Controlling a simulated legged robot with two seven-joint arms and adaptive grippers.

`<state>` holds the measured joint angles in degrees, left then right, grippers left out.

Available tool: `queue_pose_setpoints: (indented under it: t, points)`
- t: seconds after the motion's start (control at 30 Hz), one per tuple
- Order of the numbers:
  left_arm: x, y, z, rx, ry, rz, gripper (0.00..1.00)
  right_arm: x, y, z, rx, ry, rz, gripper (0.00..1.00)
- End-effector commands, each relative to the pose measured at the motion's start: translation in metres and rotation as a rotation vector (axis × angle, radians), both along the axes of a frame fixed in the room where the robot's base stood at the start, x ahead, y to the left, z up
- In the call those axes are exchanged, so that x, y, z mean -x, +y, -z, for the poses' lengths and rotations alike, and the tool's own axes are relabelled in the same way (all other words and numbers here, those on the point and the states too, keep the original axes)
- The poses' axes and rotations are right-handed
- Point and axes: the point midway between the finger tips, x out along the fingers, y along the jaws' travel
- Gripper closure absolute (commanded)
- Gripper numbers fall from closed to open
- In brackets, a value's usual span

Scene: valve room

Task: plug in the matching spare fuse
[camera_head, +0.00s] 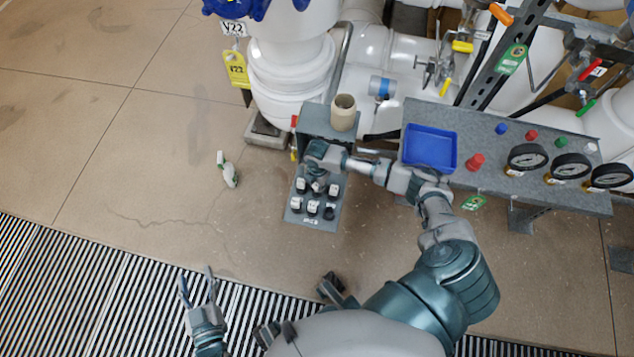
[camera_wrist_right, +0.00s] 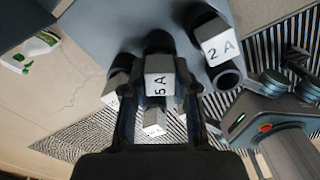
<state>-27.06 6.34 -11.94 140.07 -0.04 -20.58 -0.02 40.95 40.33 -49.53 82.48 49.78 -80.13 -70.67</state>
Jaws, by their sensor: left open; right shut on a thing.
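The grey fuse panel (camera_head: 318,222) holds several white fuses in round black sockets, in the head view. My right gripper (camera_head: 318,184) is over the panel's upper part. In the right wrist view its fingers (camera_wrist_right: 158,92) are shut on a white fuse marked 5A (camera_wrist_right: 158,85); I cannot tell whether it is seated in a socket. A fuse marked 2A (camera_wrist_right: 217,44) stands up and right of it. A dark round socket (camera_wrist_right: 230,76) beside that looks empty. Other fuses are partly hidden by the fingers. My left gripper (camera_head: 197,288) is open and empty above the floor grating.
A grey shelf (camera_head: 318,124) with a beige cup (camera_head: 343,112) stands behind the panel. A blue tray (camera_head: 430,147) sits on the grey bench at right, with gauges (camera_head: 527,157). A spray bottle (camera_head: 228,172) is on the clear floor at left.

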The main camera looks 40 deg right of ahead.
Motion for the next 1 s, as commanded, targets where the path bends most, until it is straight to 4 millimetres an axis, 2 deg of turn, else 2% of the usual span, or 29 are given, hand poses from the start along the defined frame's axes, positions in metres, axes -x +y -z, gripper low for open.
queue_pose_setpoints:
  t: [1.0]
  points:
    - [-0.0019,-0.0005,0.0005,0.001,-0.001,0.000,0.43,-0.0001,-0.0002,0.0075,0.001,0.000,0.001,0.98]
